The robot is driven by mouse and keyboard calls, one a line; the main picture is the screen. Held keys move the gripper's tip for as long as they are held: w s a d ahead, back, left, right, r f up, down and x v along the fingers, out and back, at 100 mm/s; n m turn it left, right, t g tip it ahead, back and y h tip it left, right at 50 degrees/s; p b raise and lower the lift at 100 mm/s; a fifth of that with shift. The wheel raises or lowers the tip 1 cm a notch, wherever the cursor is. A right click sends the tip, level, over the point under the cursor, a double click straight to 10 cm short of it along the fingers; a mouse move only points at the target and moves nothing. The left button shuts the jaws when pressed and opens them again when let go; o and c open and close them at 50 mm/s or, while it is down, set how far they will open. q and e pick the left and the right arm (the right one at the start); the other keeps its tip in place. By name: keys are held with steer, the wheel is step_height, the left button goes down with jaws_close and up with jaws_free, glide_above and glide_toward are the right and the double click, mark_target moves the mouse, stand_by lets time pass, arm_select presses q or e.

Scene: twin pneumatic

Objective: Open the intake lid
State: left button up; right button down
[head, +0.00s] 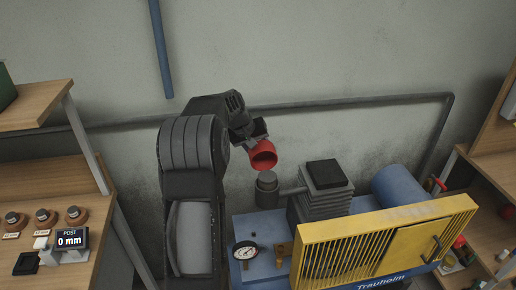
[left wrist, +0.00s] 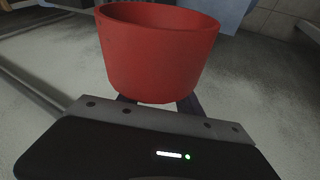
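The red cup-shaped intake lid (head: 263,155) is tilted, with its hollow side showing, just above the grey round intake (head: 267,187). It looks apart from the intake, and a hinge cannot be made out. My left gripper (head: 255,139) is at the lid's upper left side. In the left wrist view the lid (left wrist: 158,52) fills the space in front of my left gripper (left wrist: 158,102). The dark fingers go in against the lid's lower side and look shut on it; their tips are hidden behind it. My right gripper is in neither view.
The intake joins a grey finned block (head: 322,190) on a blue compressor with a gauge (head: 246,250) and a yellow guard (head: 385,240). Wooden shelving (head: 40,170) stands at left, with more at right. A pipe runs along the wall behind.

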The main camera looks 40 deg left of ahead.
arm_select(q)
steer(key=shift+r, duration=0.1)
steer(key=b+v, duration=0.1)
steer(key=v, duration=0.6)
steer(key=shift+s+r+b, duration=0.2)
steer(key=shift+r+b, duration=0.05)
steer(key=shift+b, duration=0.05)
